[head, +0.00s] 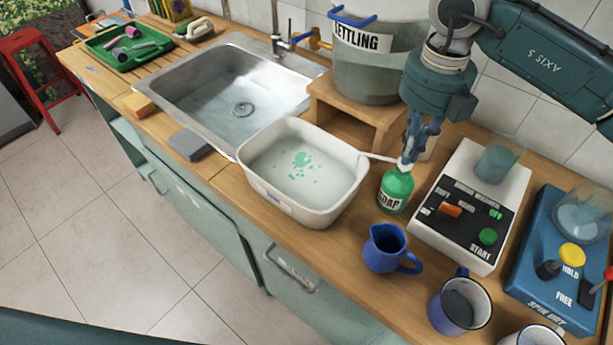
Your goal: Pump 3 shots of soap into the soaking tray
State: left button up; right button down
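The green soap bottle (396,191) with a white pump and a "SOAP" label stands upright on the wooden counter. Its long white spout points left over the rim of the white soaking tray (258,187). The tray holds clear-looking liquid with patches of green soap (301,162) on it. My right gripper (407,160) points down at the top of the pump, its fingers close together and looking shut. It seems to touch the pump head; the exact contact is too small to tell. My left gripper is not in view.
A blue jug (386,250) stands in front of the bottle, and a white control box (467,226) stands right of it. A "SETTLING" tank (372,68) on a wooden stand (345,109) is behind. The steel sink (200,92) lies left of the tray. Blue mugs and a spin dryer are at right.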

jog(key=shift+s+f, duration=0.1)
jog(key=shift+f, duration=0.05)
jog(key=shift+r+p, duration=0.85)
jog(key=shift+r, duration=0.75)
jog(key=shift+f, duration=0.15)
jog(key=shift+f+b, duration=1.4)
jog(key=shift+f, duration=0.1)
jog(key=shift+r+p, duration=0.8)
jog(key=shift+r, duration=0.85)
jog(key=shift+r, duration=0.1)
jog(key=shift+r+p, duration=1.7)
jog(key=shift+r, duration=1.2)
